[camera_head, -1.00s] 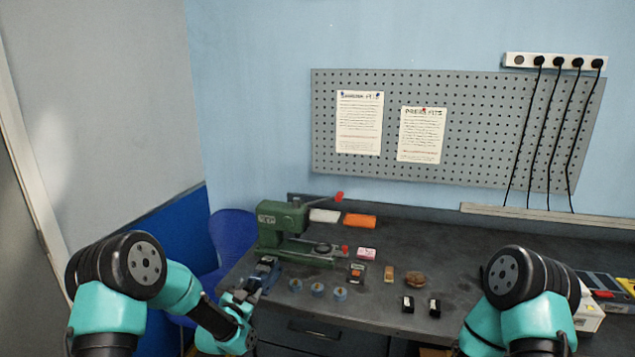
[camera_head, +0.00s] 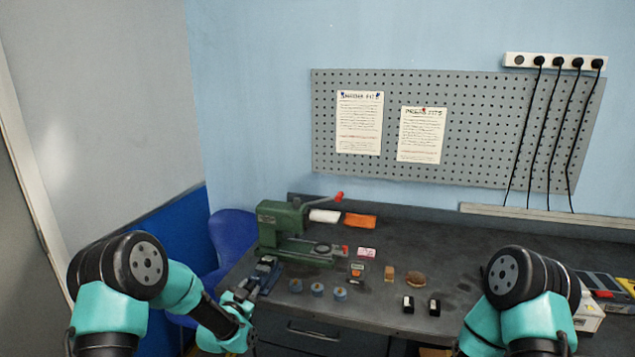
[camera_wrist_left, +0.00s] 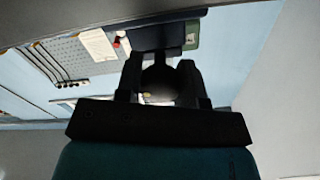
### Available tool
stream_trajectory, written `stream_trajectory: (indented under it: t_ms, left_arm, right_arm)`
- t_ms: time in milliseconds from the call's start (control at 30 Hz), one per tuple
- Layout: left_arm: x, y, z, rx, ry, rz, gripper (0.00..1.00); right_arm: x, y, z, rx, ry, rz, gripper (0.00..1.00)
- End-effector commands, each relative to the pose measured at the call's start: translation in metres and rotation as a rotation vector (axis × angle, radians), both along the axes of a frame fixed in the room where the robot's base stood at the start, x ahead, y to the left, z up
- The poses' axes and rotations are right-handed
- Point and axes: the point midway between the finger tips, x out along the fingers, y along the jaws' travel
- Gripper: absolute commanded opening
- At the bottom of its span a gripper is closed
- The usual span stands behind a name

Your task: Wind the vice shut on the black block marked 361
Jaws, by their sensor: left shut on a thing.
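The blue vice (camera_head: 262,276) stands at the left front edge of the bench, in front of the green press. A small dark block (camera_head: 267,261) appears to sit at its jaws; I cannot read a number on it or tell how tightly it is clamped. My left gripper (camera_head: 238,304) is at the near end of the vice. In the left wrist view its fingers (camera_wrist_left: 160,82) are shut on a dark round part, apparently the vice handle (camera_wrist_left: 160,78), with the dark vice body (camera_wrist_left: 158,37) beyond. My right arm shows at the right, but its gripper is out of view.
The green press (camera_head: 285,230) with a red-tipped lever stands behind the vice. Several blue round pieces (camera_head: 317,290) lie right of the vice. Two small black blocks with white labels (camera_head: 408,304) (camera_head: 434,307) lie near the front edge. The bench's middle right is mostly clear.

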Motion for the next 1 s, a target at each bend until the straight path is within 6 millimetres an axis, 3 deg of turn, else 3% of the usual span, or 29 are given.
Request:
stream_trajectory:
  t_ms: [433,967,1000]
  left_arm:
    - [-0.0002,0.0001,-0.0001,0.276,-0.076,0.000,0.05]
    - [-0.0002,0.0000,-0.0002,0.288,-0.080,0.000,0.05]
    - [-0.0002,0.0000,-0.0002,0.288,-0.080,0.000,0.37]
  right_arm:
    - [0.0000,0.0000,0.0000,0.000,0.000,0.000,0.43]
    - [0.0000,0.0000,0.0000,0.000,0.000,0.000,0.43]
    - [0.0000,0.0000,0.0000,0.000,0.000,0.000,0.43]
